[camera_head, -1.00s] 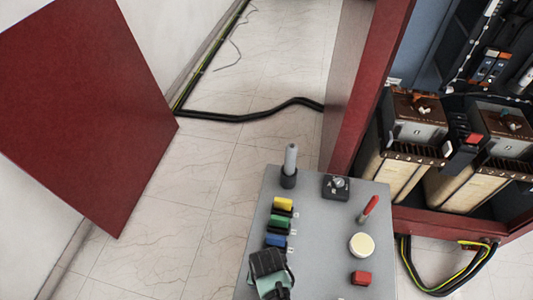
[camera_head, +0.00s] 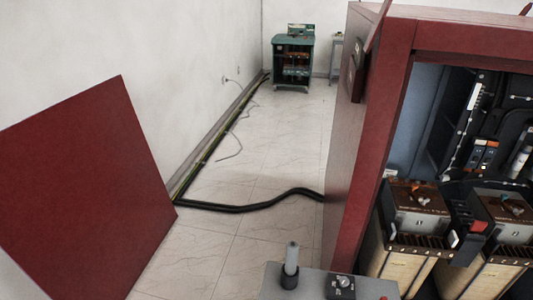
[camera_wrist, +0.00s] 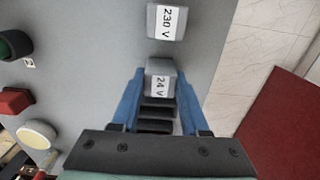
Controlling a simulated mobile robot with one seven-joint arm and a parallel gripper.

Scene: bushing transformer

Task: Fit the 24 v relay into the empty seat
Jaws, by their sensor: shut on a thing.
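The 24 V relay (camera_wrist: 160,66) shows in the wrist view as a small grey block with a white "24 V" label. My gripper (camera_wrist: 161,80) has its blue fingers on both sides of it and is shut on it. Whether the relay still touches the grey tabletop (camera_wrist: 90,60) cannot be told. In the head view my gripper is out of sight. An open red cabinet (camera_head: 385,110) stands at the right, with small orange-and-black modules (camera_head: 485,155) inside. I cannot make out an empty seat there.
A grey "230 V" block (camera_wrist: 165,22) lies just beyond the held relay. A red block (camera_wrist: 15,100) and a cream disc (camera_wrist: 38,134) are at the left. The tabletop's far end (camera_head: 320,283) carries a grey post (camera_head: 291,260). A black cable (camera_head: 255,206) crosses the floor.

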